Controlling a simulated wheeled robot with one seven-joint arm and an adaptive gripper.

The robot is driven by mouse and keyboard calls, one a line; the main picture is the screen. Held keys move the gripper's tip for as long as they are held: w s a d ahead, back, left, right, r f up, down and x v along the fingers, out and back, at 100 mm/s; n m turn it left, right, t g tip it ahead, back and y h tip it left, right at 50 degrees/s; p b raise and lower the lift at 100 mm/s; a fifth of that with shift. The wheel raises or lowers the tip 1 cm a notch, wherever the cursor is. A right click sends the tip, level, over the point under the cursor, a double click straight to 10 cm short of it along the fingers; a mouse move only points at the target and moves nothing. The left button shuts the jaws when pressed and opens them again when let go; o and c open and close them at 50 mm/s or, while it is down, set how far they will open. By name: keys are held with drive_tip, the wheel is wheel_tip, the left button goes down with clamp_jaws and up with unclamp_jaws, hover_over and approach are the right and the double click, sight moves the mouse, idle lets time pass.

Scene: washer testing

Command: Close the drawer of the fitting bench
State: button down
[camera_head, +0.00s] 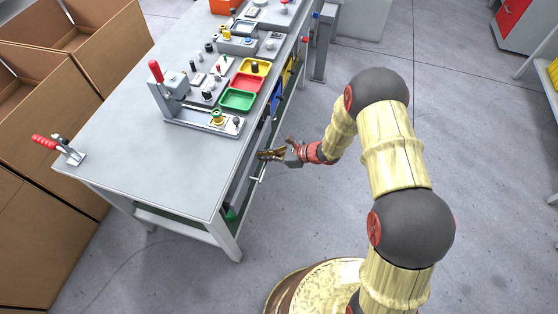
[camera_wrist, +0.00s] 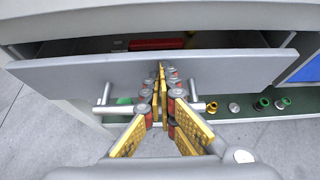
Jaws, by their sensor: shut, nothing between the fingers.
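The fitting bench (camera_head: 130,120) is a grey table with a drawer under its top. The drawer front (camera_wrist: 60,75) is a grey panel standing out from the bench, with a dark gap above it, so the drawer is partly open. Something red (camera_wrist: 155,44) shows inside. A silver bar handle (camera_wrist: 112,109) is on the front, its middle hidden by my fingers. My gripper (camera_wrist: 160,72) is shut and empty, its fingertips at the drawer front above the handle; I cannot tell whether they touch. In the head view my gripper (camera_head: 263,155) is beside the bench's right side.
A lower shelf (camera_wrist: 248,115) holds several small fittings below the drawer. A blue panel (camera_wrist: 308,68) is to the right. On the bench top are coloured trays (camera_head: 238,99) and a red-handled clamp (camera_head: 160,75). Cardboard boxes (camera_head: 40,130) stand left. The floor (camera_head: 480,180) at right is clear.

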drive_tip(key=shift+w+a, duration=0.2)
drive_tip(key=shift+a, duration=0.35)
drive_tip(key=shift+w+a, duration=0.15)
drive_tip(key=shift+a, duration=0.45)
drive_tip(key=shift+r, duration=0.1)
drive_tip(key=shift+r, duration=0.1)
